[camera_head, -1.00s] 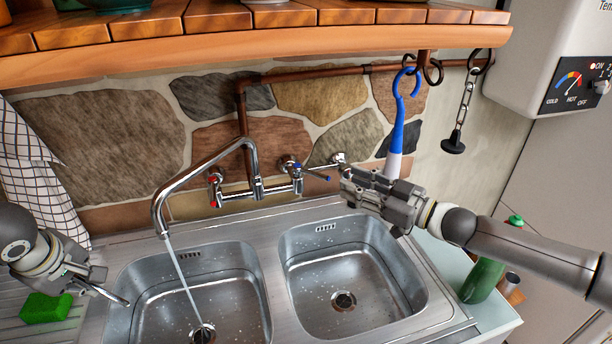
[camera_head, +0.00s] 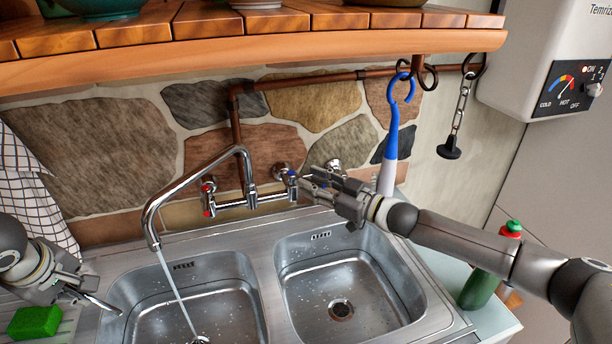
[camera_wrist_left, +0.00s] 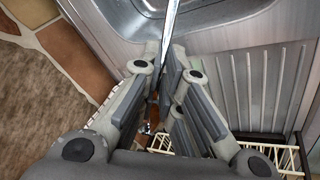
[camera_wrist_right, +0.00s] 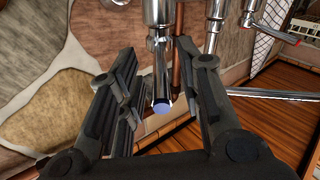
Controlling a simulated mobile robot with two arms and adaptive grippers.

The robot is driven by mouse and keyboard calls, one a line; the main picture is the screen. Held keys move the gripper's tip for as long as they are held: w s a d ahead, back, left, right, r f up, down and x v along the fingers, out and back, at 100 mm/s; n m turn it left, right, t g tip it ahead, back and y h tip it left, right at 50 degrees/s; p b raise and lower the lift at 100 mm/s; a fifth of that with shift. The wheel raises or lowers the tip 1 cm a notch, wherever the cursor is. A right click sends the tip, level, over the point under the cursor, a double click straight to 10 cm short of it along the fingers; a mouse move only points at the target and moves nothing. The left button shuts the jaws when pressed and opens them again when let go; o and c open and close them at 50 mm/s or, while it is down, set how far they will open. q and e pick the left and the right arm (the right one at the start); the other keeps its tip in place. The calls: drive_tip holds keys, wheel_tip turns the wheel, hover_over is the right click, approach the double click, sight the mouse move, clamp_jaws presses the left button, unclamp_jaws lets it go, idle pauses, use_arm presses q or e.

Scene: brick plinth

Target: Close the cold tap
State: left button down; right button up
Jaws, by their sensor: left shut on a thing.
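The cold tap (camera_head: 292,176), marked blue, sits at the right end of the chrome mixer on the stone wall. My right gripper (camera_head: 314,184) is at its right side with fingers apart. In the right wrist view the cold tap's lever (camera_wrist_right: 161,88), with a blue tip, points toward the camera between the open fingers; contact cannot be told. The hot tap (camera_head: 208,196), marked red, is at the left end. Water (camera_head: 174,288) runs from the spout (camera_head: 152,222) into the left basin. My left gripper (camera_head: 82,288) is shut on a long metal utensil (camera_wrist_left: 172,28), its full shape unclear.
A wooden shelf (camera_head: 250,57) overhangs the taps. A blue-and-white hanging tool (camera_head: 392,135) hangs from a hook close to my right gripper. The right basin (camera_head: 345,300) is empty. A green bottle (camera_head: 483,280) stands at right, a green sponge (camera_head: 35,322) at left.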

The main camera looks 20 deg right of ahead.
drive_tip(key=shift+x, duration=1.3)
clamp_jaws()
